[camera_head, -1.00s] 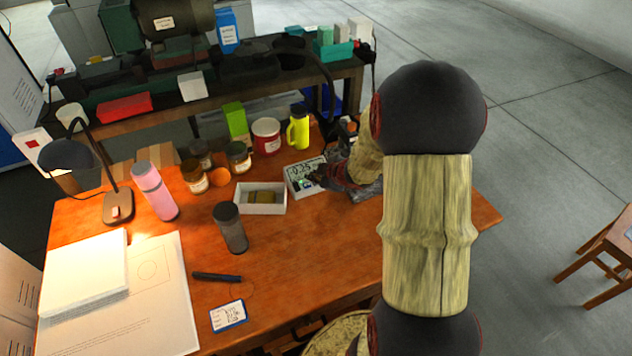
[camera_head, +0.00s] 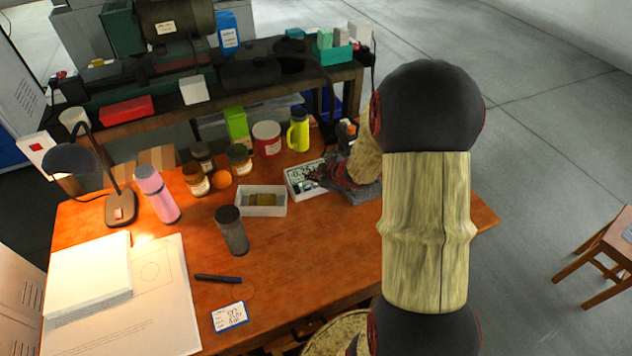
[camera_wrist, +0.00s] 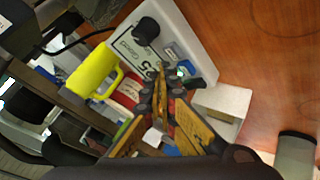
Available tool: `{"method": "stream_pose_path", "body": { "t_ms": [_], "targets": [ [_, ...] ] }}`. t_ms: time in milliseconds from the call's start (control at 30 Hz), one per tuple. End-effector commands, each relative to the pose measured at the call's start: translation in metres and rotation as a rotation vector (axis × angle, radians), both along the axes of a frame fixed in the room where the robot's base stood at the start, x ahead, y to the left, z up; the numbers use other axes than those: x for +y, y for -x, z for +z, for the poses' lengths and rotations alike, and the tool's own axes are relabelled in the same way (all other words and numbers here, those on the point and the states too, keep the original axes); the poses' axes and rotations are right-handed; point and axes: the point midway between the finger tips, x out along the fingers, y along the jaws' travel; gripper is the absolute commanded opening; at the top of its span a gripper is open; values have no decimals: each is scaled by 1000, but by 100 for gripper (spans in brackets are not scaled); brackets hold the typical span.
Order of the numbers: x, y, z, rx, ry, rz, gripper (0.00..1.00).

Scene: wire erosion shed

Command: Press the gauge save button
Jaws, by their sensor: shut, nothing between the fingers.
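The gauge is a white box (camera_head: 294,184) with a digit display, on the wooden table near its back edge. In the wrist view the gauge (camera_wrist: 203,48) shows a black knob, the display and small coloured buttons near my fingertips. My gripper (camera_head: 314,177) is shut and empty, its tips over the gauge's face beside the display. In the wrist view my gripper's tips (camera_wrist: 163,72) overlap the button area. I cannot tell whether they touch a button, or which button is the save one. My fingers hide part of the face.
A white open box (camera_head: 262,210) with a brownish block stands left of the gauge. A yellow mug (camera_head: 299,136), a red-and-white tin (camera_head: 267,140) and several jars stand behind. A dark grey cylinder (camera_head: 231,231) stands in front. The table's front middle is mostly clear.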

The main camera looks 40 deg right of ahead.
Motion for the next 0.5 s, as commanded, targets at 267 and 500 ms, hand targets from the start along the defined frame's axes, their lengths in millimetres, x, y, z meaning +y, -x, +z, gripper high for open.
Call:
{"method": "stream_pose_path", "body": {
  "t_ms": [267,500],
  "targets": [
    [0,0,-1,0,-1,-1,0],
    [0,0,14,0,-1,-1,0]
  ]
}}
